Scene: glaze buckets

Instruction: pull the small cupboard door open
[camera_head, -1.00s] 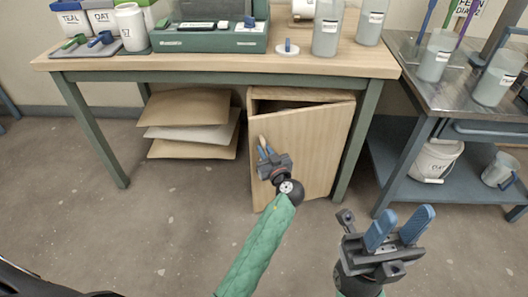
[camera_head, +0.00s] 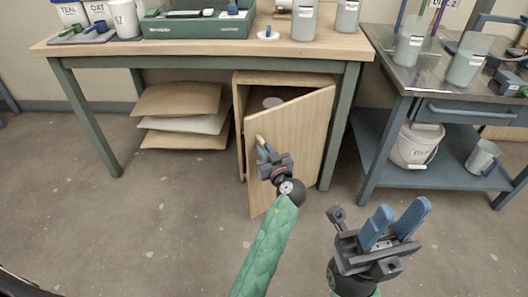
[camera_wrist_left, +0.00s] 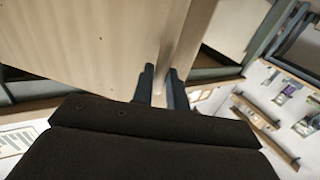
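The small cupboard (camera_head: 239,118) stands under the wooden table. Its pale wood door (camera_head: 302,130) is swung part way open, with a gap along its left and upper side. My left gripper (camera_head: 263,148) is at the door's left part, around its light wooden handle (camera_head: 260,139). In the left wrist view, the dark fingers (camera_wrist_left: 160,85) stand on either side of a narrow pale wooden piece, close against it. The door panel (camera_wrist_left: 85,40) fills the upper left there. My right gripper (camera_head: 396,222) is open and empty, right of the door above the floor.
A metal cart (camera_head: 440,108) with a white bucket (camera_head: 416,146) stands at right. The floor before the door is clear.

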